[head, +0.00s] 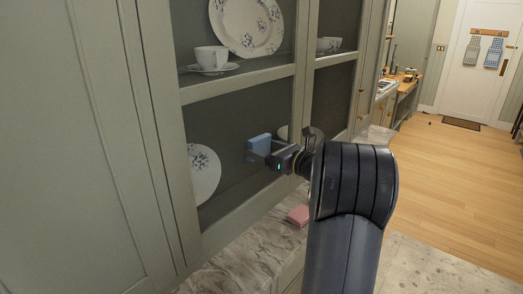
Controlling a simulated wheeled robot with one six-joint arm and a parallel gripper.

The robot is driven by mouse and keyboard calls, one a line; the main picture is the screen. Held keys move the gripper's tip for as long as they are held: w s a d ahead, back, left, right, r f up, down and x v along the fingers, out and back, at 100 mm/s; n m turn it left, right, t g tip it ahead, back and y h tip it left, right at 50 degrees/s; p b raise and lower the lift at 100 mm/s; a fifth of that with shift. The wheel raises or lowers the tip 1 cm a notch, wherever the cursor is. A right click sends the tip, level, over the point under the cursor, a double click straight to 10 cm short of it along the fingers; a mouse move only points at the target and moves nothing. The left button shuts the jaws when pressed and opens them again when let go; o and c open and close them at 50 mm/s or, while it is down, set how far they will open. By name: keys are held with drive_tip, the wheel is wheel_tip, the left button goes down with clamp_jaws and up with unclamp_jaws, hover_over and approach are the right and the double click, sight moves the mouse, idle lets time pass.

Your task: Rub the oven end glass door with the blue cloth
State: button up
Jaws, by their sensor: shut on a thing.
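My gripper (262,152) is shut on the blue cloth (259,143), a small light-blue block-like piece. The gripper holds it up in front of the lower glass pane of a grey-green cabinet door (238,115). I cannot tell whether the cloth touches the glass. My dark arm reaches in from the lower right. No oven is recognisable in this view; the glass front shows a dish cabinet with patterned plates (247,25) and a white cup on a saucer (211,59) behind it.
A pink block (298,215) lies on the marble counter (232,265) below the glass door. A plain cabinet panel (65,150) fills the left. Open wooden floor (450,180) stretches right to a white door (485,85) with hanging towels. A wooden worktop (402,78) stands at the back.

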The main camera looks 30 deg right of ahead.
sight(269, 144)
drive_tip(key=shift+w+d+p, duration=0.3)
drive_tip(key=shift+d+p, duration=0.1)
drive_tip(key=shift+d, duration=0.4)
drive_tip(key=shift+w+d+p, duration=0.3)
drive_tip(key=shift+d+p, duration=0.05)
drive_tip(key=shift+d, duration=0.45)
drive_tip(key=shift+s+a+b, duration=0.75)
drive_tip(key=shift+s+a, duration=0.05)
drive_tip(key=shift+a, duration=1.35)
drive_tip(key=shift+s+a+b, duration=0.8)
drive_tip(key=shift+a, duration=1.4)
drive_tip(key=shift+s+a+b, duration=0.75)
drive_tip(key=shift+s+a, duration=0.05)
drive_tip(key=shift+a, duration=1.35)
drive_tip(key=v, duration=0.6)
drive_tip(key=shift+s, duration=0.1)
drive_tip(key=shift+p+v, duration=0.3)
drive_tip(key=shift+v, duration=1.15)
